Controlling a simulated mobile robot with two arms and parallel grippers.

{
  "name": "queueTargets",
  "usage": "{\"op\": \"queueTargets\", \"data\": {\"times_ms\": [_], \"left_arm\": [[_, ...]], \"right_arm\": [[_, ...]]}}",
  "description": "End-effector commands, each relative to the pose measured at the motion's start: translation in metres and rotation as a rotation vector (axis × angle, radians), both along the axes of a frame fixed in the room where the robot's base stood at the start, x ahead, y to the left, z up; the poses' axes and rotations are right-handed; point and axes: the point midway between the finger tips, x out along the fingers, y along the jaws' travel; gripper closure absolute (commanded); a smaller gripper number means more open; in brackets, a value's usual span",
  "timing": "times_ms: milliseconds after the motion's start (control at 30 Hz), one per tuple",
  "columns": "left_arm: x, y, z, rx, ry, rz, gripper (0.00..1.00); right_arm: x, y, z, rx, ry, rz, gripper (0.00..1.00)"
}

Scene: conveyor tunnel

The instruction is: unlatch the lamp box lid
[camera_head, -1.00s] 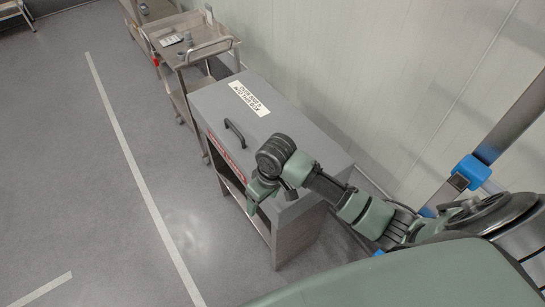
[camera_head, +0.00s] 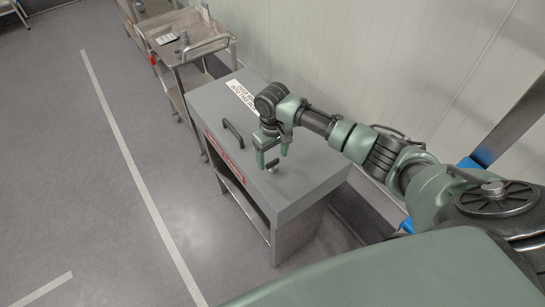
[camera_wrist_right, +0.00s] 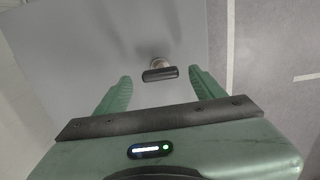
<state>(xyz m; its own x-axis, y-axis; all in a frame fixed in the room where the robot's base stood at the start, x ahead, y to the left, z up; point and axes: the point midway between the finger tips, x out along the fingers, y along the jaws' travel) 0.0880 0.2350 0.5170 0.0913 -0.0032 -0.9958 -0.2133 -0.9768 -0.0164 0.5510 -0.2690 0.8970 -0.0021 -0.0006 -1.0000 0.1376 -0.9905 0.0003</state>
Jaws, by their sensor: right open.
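The lamp box is a grey cabinet with a flat lid (camera_head: 305,178). The lid has a black bar handle (camera_head: 233,134) and a white label near its back edge. A small latch knob with a dark crossbar (camera_head: 272,162) stands on the lid; it also shows in the right wrist view (camera_wrist_right: 160,74). My right gripper (camera_head: 273,157) is open above the lid, close to the latch. In the wrist view the crossbar lies between and just beyond the fingertips (camera_wrist_right: 160,81), with a gap on both sides. My left gripper is out of view.
A metal cart (camera_head: 188,52) with small items stands beyond the box. A pale wall (camera_head: 400,60) runs behind the box on the right. The grey floor (camera_head: 70,170) on the left is clear, with white line markings.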

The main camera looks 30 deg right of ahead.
Motion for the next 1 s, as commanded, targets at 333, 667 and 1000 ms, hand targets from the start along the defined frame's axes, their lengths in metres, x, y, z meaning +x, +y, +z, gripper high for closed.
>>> {"op": "queueTargets", "data": {"times_ms": [333, 667, 1000], "left_arm": [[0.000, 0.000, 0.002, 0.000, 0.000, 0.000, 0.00], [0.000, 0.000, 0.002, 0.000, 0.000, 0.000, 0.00], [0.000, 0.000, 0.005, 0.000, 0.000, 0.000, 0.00]], "right_arm": [[0.000, 0.000, -0.017, 0.000, -0.002, 0.002, 0.31], [0.000, 0.000, -0.016, 0.000, -0.002, 0.002, 0.92], [0.000, 0.000, -0.015, 0.000, -0.001, 0.047, 0.93]]}}
